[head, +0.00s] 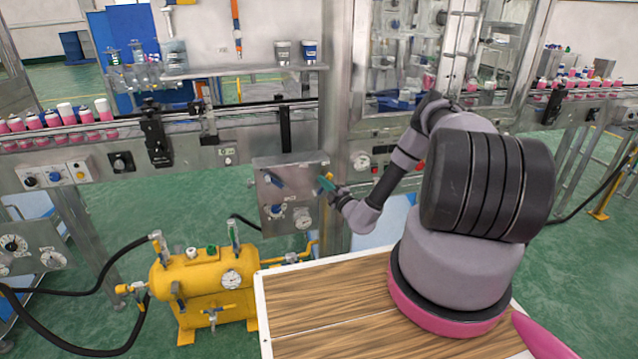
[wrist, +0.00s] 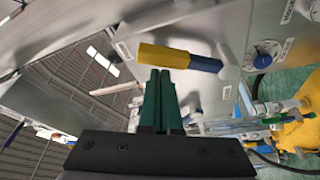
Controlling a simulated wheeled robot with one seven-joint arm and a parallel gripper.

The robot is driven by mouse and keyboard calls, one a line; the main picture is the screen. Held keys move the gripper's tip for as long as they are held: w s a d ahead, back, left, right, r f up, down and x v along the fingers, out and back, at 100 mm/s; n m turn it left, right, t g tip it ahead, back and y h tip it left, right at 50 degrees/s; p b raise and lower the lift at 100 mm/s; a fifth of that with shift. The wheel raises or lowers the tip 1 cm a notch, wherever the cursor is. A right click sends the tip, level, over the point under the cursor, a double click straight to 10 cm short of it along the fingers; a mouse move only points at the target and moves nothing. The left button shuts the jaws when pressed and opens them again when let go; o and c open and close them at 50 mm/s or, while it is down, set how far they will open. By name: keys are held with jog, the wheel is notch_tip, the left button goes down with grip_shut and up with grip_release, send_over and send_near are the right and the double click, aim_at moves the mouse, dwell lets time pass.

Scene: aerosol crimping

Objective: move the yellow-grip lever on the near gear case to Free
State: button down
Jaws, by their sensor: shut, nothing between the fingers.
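The yellow-grip lever shows in the wrist view, with a yellow grip (wrist: 163,55) at its left end and a blue section (wrist: 204,64) towards its pivot at the right. It lies nearly level in that picture, across the face of the grey gear case (wrist: 190,25). Small labels beside it are too small to read. My gripper (wrist: 160,73) is shut and empty, its green fingertips just below the grip; I cannot tell whether they touch it. In the head view the gear case (head: 265,212) stands left of my gripper (head: 324,181), which largely hides the lever.
Another blue-handled lever (head: 273,181) and a round dial (head: 304,222) sit on the case front. A yellow tank (head: 205,278) with hoses stands below left. A steel post (head: 336,90) rises behind the case. A conveyor with pink cans (head: 75,116) runs along the back.

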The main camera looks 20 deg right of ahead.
jog(key=shift+d+f, duration=0.15)
jog(key=shift+d, duration=0.3)
dwell(0.4)
